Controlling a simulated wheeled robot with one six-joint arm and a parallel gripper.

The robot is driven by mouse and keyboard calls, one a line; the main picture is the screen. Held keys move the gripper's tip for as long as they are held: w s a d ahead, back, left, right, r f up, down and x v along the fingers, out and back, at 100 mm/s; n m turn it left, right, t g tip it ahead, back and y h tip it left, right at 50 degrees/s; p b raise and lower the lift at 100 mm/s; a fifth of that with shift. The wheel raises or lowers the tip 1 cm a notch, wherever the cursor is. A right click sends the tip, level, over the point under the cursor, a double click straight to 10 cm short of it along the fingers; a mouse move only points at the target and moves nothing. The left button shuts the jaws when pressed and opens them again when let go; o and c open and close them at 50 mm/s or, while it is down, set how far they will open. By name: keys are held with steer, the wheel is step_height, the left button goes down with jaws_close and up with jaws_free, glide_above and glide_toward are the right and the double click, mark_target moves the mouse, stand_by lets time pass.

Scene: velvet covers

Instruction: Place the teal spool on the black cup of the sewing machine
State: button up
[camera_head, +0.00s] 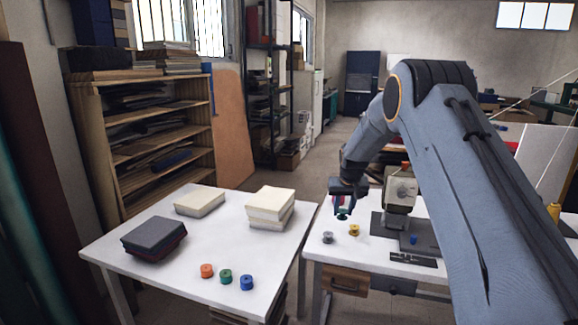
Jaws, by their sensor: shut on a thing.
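My gripper (343,212) hangs above the front left part of the white sewing table, left of the sewing machine (401,190). It is shut on a small dark teal thing, the teal spool (342,217), held between the fingertips and mostly hidden by them. The spool appears to be just above the tabletop, behind the grey and yellow spools. The sewing machine is pale with a dark base, partly covered by my arm. I cannot make out its black cup clearly. A small orange-red thing (405,165) shows at the machine's top.
A grey spool (327,238) and a yellow spool (354,230) stand near the sewing table's front. A small blue thing (413,239) is by the machine's base. The left table (185,262) holds orange, green and blue spools and folded cloth stacks. A gap separates the tables.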

steer(key=shift+d+f, duration=0.1)
steer(key=shift+d, duration=0.05)
steer(key=s+f, duration=0.4)
steer(key=s, duration=0.7)
steer(key=s+f, duration=0.5)
steer(key=s, duration=0.7)
steer(key=s+f, duration=0.5)
steer(key=s, duration=0.6)
steer(key=shift+s+f, duration=0.15)
steer(key=shift+f, duration=0.05)
